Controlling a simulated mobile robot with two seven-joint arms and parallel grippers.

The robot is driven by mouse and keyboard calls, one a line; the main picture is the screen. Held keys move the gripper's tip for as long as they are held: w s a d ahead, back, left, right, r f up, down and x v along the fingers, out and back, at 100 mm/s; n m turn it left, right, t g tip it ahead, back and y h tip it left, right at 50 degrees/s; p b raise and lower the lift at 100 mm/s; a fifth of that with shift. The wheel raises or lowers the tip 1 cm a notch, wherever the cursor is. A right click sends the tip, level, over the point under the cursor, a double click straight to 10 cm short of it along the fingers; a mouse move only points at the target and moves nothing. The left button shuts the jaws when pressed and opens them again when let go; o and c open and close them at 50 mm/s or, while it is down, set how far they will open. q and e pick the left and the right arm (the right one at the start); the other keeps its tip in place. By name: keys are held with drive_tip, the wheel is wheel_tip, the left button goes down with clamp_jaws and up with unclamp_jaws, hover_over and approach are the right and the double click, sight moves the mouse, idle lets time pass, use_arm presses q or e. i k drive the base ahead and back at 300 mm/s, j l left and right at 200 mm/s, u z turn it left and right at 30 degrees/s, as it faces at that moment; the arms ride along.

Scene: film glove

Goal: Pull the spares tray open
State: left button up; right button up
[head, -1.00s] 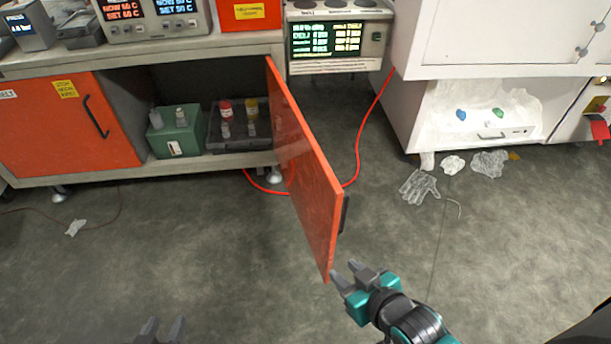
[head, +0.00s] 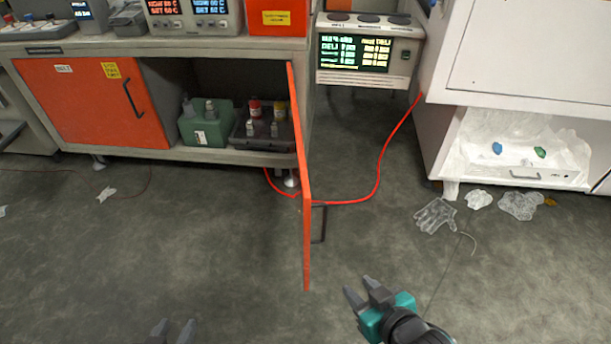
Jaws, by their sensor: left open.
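A dark tray (head: 236,142) stands inside the open middle bay of the bench, holding small bottles with red and yellow caps and grey-topped ones. I cannot read a label on it, so I cannot confirm it is the spares tray. The orange door (head: 302,180) of that bay stands swung out, nearly edge-on, with a dark handle (head: 320,224) on its right side. My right gripper (head: 361,287) is open and empty, right of the door's lower end and apart from it. My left gripper (head: 173,329) is open at the bottom edge, well in front of the bay; only its fingertips show.
A green box (head: 206,124) stands left of the tray. A closed orange door (head: 92,103) covers the left bay. A red cable (head: 381,165) runs behind the open door. A clear glove (head: 436,215) and crumpled film lie on the floor at right.

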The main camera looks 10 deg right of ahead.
sight(262, 136)
drive_tip(key=l+u, duration=0.35)
drive_tip(key=l, duration=1.25)
drive_tip(key=j, duration=1.45)
drive_tip(key=i+j, duration=0.1)
drive_tip(key=j, duration=0.2)
drive_tip(key=i+j+z, duration=0.1)
drive_tip(key=j, duration=0.2)
drive_tip(key=i+j, duration=0.1)
drive_tip(key=j, duration=0.2)
drive_tip(key=i+j, duration=0.25)
drive_tip(key=j, duration=0.15)
drive_tip(key=i+j+z, duration=0.15)
drive_tip(key=j, duration=0.3)
drive_tip(key=i+j, duration=0.15)
drive_tip(key=i, duration=0.25)
drive_tip(key=i+j+z, duration=0.1)
drive_tip(key=i, duration=0.3)
drive_tip(key=i+j, duration=0.25)
drive_tip(key=i+z, duration=0.05)
drive_tip(key=i, duration=0.1)
